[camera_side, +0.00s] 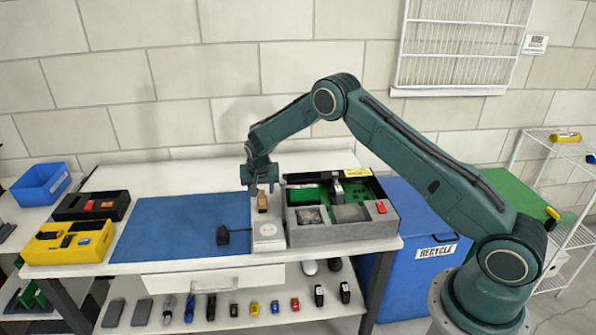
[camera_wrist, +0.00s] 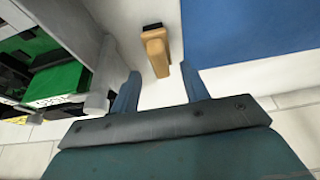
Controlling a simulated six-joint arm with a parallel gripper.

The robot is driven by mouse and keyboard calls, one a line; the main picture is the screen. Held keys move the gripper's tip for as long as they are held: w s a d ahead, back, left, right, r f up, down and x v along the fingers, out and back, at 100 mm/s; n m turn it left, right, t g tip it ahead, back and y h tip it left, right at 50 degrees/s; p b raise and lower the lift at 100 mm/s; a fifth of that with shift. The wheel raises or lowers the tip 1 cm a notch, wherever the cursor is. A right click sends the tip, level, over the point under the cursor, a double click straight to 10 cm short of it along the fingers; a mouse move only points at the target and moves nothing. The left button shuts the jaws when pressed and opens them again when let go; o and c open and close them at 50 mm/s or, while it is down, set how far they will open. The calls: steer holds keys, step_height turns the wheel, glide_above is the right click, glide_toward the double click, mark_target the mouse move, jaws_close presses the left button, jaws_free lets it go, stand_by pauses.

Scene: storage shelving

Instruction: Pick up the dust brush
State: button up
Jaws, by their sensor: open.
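The dust brush, with a tan wooden body, stands in the side view (camera_side: 262,203) on a narrow white strip between the blue mat and the grey case. In the wrist view the brush (camera_wrist: 155,52) shows its wooden part toward my gripper and a dark end away from it. My gripper (camera_side: 262,187) points down right above the brush. In the wrist view my gripper (camera_wrist: 161,71) is open, with one finger on each side of the near end of the brush. I cannot tell whether either finger touches it.
The grey case (camera_side: 345,232) with green boards stands close on the right. The blue mat (camera_side: 180,222) lies left, with a small black object (camera_side: 223,236) on it. Yellow (camera_side: 68,243) and black (camera_side: 92,205) boxes sit farther left. A blue recycle bin (camera_side: 415,265) stands right of the table.

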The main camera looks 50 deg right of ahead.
steer(key=shift+x, duration=1.3)
steer(key=shift+c, duration=0.4)
jaws_close()
